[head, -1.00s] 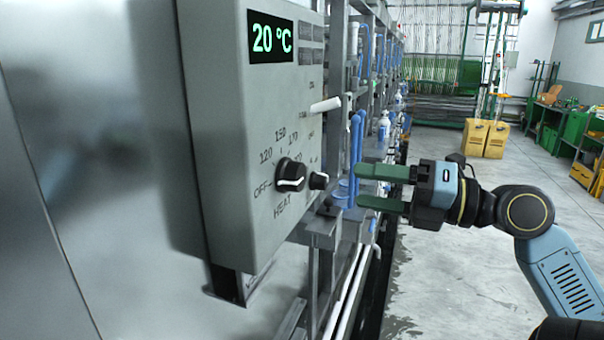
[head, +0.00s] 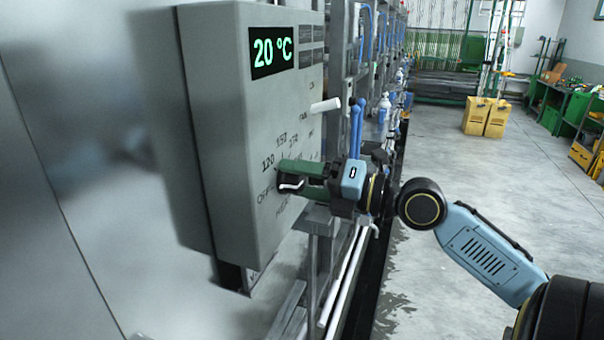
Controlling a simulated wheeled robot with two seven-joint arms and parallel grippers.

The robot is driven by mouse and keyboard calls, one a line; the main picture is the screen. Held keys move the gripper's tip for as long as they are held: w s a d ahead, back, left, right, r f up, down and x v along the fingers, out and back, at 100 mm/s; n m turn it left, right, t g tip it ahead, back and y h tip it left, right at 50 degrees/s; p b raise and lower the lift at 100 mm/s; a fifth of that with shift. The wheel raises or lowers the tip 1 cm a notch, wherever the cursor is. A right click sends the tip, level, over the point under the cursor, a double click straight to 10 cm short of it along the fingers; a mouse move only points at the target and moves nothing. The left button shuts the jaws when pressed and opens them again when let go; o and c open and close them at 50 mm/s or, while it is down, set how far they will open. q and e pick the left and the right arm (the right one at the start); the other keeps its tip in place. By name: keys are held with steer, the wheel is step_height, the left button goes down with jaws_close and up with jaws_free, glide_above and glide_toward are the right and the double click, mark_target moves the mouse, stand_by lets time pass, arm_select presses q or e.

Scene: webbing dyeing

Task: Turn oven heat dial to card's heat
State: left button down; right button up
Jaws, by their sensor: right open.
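The grey oven control box (head: 228,120) stands at the left of centre, and its display (head: 272,51) reads 20 °C. The black heat dial (head: 289,184) with its white pointer line is low on the box face, among the markings OFF, 120 and 150. My right gripper (head: 290,178) is at the dial, its green fingers open and reaching around it from the right. The fingers and wrist hide part of the dial and the higher heat marks. I cannot tell whether they touch the dial. No card shows. My left gripper is not in view.
A white lever (head: 325,106) sticks out of the box above my right gripper. Blue-handled parts (head: 356,128) and metal frames line the machine behind it. Yellow boxes (head: 486,116) stand far back on the open concrete floor (head: 470,165).

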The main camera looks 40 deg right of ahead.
steer(key=c, duration=1)
